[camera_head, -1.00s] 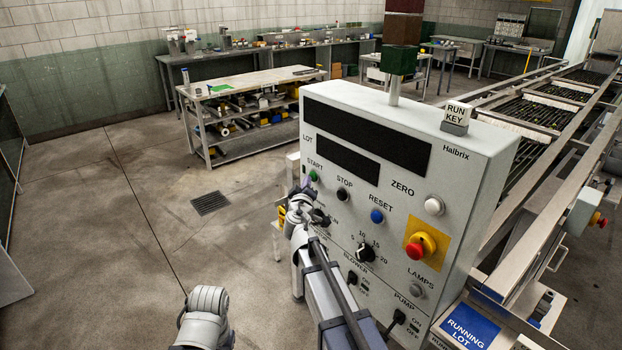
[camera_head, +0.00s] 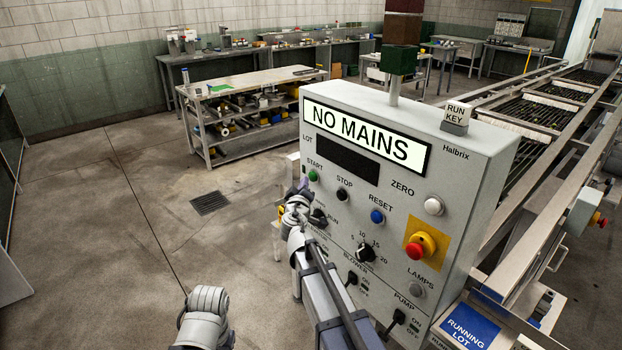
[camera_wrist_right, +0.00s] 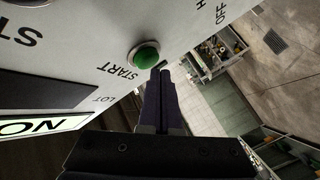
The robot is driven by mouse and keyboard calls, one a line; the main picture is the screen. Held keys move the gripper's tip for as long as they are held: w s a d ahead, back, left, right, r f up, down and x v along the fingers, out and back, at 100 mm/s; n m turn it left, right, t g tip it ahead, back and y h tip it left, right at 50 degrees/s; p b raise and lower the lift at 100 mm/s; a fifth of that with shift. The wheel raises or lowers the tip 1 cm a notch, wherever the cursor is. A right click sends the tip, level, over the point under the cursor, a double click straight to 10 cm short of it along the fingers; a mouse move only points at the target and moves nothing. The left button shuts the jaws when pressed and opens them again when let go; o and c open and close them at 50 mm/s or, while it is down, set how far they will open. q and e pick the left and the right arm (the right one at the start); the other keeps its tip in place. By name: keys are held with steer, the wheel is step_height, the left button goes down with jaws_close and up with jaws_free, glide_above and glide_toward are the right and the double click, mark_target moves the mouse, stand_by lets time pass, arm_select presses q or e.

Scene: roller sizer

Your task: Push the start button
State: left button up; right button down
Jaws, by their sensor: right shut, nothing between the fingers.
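The green start button (camera_head: 313,175) sits at the left of the grey control panel (camera_head: 459,219), under the word START. In the right wrist view the green button (camera_wrist_right: 147,55) is whole, in a pale ring. My right gripper (camera_head: 304,186) is shut and empty, just below and left of the button in the head view. In the right wrist view its dark shut fingertips (camera_wrist_right: 163,70) end beside the button's rim; they look apart from it. The upper display (camera_head: 366,136) is lit and reads NO MAINS. My left gripper is out of view.
A black stop button (camera_head: 342,194), a blue reset button (camera_head: 377,216) and a red emergency knob (camera_head: 416,250) are on the same panel. Open floor (camera_head: 150,220) is to the left.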

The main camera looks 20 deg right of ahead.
steer(key=shift+s+a, duration=0.1)
steer(key=shift+a, duration=0.1)
steer(key=a, duration=0.1)
steer(key=s+a, duration=0.1)
steer(key=a, duration=0.2)
steer(key=shift+s+a, duration=0.3)
steer(key=shift+s, duration=0.05)
stand_by(0.3)
stand_by(0.5)
steer(key=s+a+f+m+g+y, duration=0.1)
steer(key=s+a+f+m+g, duration=0.15)
steer(key=s+f+g, duration=0.4)
steer(key=s+a+f+m+g, duration=0.1)
steer(key=s+a+f+g, duration=0.2)
steer(key=s+f, duration=0.65)
steer(key=s+a+f+n+g+y, duration=0.1)
steer(key=s+a+f+g+y, duration=0.1)
steer(key=s+a, duration=0.3)
steer(key=s+a+f+n+g+y, duration=0.1)
steer(key=s+a+g, duration=0.3)
steer(key=s, duration=0.9)
steer(key=shift+s+a+f+y, duration=0.25)
steer(key=shift+a+f+y, duration=0.15)
steer(key=shift+f+y, duration=0.4)
steer(key=shift+a+r+g, duration=0.1)
steer(key=shift+r+g, duration=0.05)
steer(key=shift+g, duration=0.1)
